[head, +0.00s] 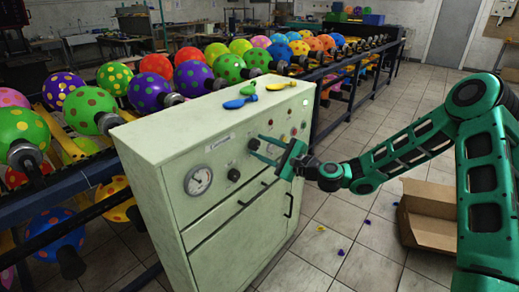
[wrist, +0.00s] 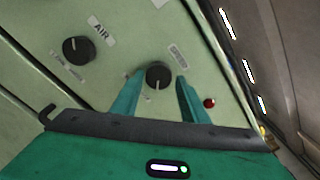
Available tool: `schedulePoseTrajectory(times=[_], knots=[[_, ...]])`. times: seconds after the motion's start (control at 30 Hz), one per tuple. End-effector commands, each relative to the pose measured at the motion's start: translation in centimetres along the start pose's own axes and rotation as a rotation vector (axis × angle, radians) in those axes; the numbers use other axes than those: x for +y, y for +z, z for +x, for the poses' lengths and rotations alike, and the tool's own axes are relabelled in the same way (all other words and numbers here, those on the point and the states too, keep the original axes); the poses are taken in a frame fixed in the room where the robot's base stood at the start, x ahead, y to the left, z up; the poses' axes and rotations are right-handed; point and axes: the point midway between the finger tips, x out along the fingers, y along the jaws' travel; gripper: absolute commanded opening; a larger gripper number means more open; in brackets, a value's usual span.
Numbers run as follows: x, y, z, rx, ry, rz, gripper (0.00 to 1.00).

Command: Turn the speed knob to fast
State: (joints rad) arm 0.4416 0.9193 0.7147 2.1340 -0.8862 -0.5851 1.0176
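A black round knob (wrist: 158,73) on the pale green machine's front panel shows between my gripper's fingers in the wrist view. In the head view, this knob (head: 253,144) is partly hidden by the fingers. My gripper (head: 258,147) is open, with one finger on each side of the knob; in the wrist view (wrist: 159,79) a small gap shows on both sides. A second black knob (wrist: 77,50), labelled AIR, sits to the left in the wrist view.
The machine (head: 165,144) has a gauge (head: 198,180), handles and a red button (wrist: 209,103) near the right finger. Colourful balloons (head: 193,78) fill racks behind it. Flat balloons (head: 240,102) lie on its top. A cardboard box (head: 430,205) stands on the tiled floor at right.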

Motion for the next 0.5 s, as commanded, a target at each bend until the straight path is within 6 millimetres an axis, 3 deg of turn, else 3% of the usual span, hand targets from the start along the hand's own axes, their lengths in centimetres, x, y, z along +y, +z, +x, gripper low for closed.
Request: schedulePoseTrajectory(times=[0.33,0.5], knots=[[0.2,0.3,0.0,-0.007,0.004,0.002,0.51],[0.2,0.3,-1.4,-0.006,0.004,0.003,0.51]])
